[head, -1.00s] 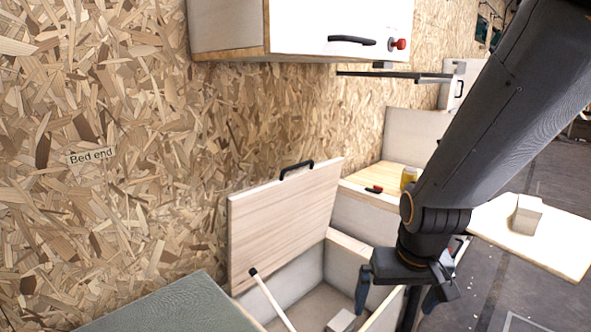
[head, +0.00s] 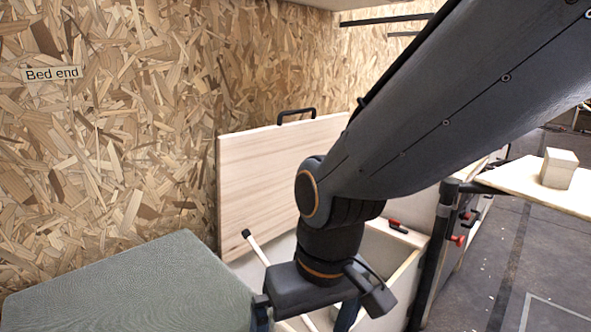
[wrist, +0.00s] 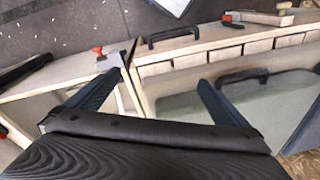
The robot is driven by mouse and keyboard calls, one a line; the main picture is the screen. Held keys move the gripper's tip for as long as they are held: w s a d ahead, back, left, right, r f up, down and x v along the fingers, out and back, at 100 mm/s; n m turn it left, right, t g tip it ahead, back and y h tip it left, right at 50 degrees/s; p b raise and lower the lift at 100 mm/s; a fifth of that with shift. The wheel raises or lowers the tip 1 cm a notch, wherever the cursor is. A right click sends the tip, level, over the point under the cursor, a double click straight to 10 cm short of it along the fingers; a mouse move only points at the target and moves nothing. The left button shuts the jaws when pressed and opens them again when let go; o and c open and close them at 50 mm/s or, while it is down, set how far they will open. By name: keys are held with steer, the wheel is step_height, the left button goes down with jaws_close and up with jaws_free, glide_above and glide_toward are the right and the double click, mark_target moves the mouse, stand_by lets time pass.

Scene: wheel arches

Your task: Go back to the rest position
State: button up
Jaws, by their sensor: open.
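My gripper (head: 305,318) hangs low in the head view, over the open storage box (head: 403,272) with its light wooden lid (head: 265,180) raised.
A grey-green cushion top (head: 135,290) lies left of my gripper. A pale strut (head: 258,250) props near the raised lid. A chipboard wall with a "Bed end" label (head: 53,73) stands behind. A board with a pale block (head: 559,168) juts out at right, with open floor below.

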step_height(320, 180, down, 3)
steer(key=s+a+n+b, duration=0.1)
steer(key=s+a+b, duration=0.2)
steer(key=d+r+m+p, duration=0.3)
steer(key=d+r+p, duration=0.7)
steer(key=r+p, duration=0.3)
steer(key=d+r+m+h+p, duration=0.1)
steer(key=d+r+m+p, duration=0.2)
steer(key=d+r+p, duration=0.8)
step_height(320, 180, up, 3)
steer(key=p, duration=0.9)
steer(key=shift+f+g+h, duration=0.15)
steer(key=shift+g+h, duration=0.15)
steer(key=shift+w, duration=0.1)
